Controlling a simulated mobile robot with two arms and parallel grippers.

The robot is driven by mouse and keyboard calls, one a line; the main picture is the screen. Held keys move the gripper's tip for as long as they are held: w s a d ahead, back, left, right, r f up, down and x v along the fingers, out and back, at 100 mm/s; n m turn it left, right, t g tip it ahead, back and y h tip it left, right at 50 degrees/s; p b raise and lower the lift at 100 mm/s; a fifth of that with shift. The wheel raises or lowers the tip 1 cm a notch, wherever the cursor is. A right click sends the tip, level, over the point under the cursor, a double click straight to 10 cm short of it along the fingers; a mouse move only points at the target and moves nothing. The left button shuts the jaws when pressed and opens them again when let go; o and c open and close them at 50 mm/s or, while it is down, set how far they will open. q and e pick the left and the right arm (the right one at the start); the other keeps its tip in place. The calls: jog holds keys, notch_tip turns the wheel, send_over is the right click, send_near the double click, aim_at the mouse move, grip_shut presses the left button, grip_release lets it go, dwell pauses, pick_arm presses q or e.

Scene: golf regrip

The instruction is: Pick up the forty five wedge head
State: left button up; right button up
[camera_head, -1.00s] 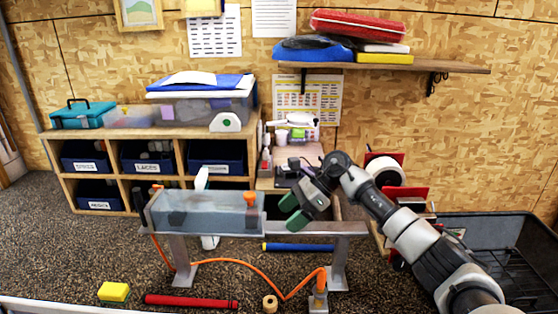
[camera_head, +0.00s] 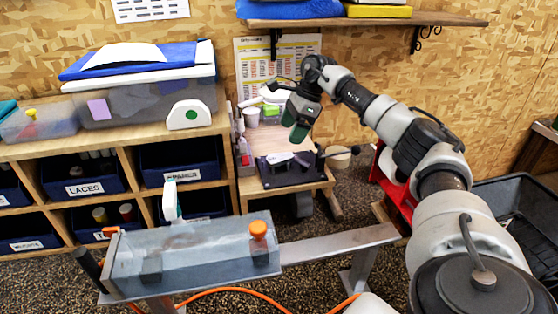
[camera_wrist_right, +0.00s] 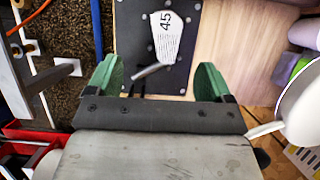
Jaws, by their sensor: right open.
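The forty five wedge head shows in the right wrist view as a pale plate marked "45" (camera_wrist_right: 166,38) with a short grey metal stub. It lies on a dark board with holes (camera_wrist_right: 183,75). In the head view a small pale head (camera_head: 277,158) lies on the dark board (camera_head: 282,178) on the low wooden bench. My right gripper (camera_head: 299,120) is open and empty above the board. In the right wrist view its green fingers (camera_wrist_right: 157,78) are spread, with the stub between them and the plate beyond. My left gripper is not in view.
A grey translucent tank (camera_head: 195,262) with an orange knob stands on a metal bench in front. A white cup (camera_head: 252,117) stands behind the board. Red holders (camera_head: 397,190) stand to the right of the bench. A shelf unit with blue bins (camera_head: 83,187) stands left.

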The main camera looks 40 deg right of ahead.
aim_at(278, 158)
jog(key=b+x, duration=0.1)
jog(key=x, duration=0.2)
jog(key=shift+f+b, duration=0.25)
jog(key=shift+b, duration=0.15)
jog(key=b+x, duration=0.2)
jog(key=x, duration=0.1)
jog(key=shift+w+d, duration=0.15)
jog(key=shift+w, duration=0.2)
jog(key=b+x, duration=0.2)
jog(key=x, duration=0.1)
jog(key=shift+d, duration=0.1)
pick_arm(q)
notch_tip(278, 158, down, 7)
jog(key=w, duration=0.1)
pick_arm(e)
jog(key=shift+r, duration=0.1)
jog(key=shift+c, duration=0.3)
jog(key=c, duration=0.9)
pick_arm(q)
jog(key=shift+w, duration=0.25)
pick_arm(e)
jog(key=shift+c, duration=0.2)
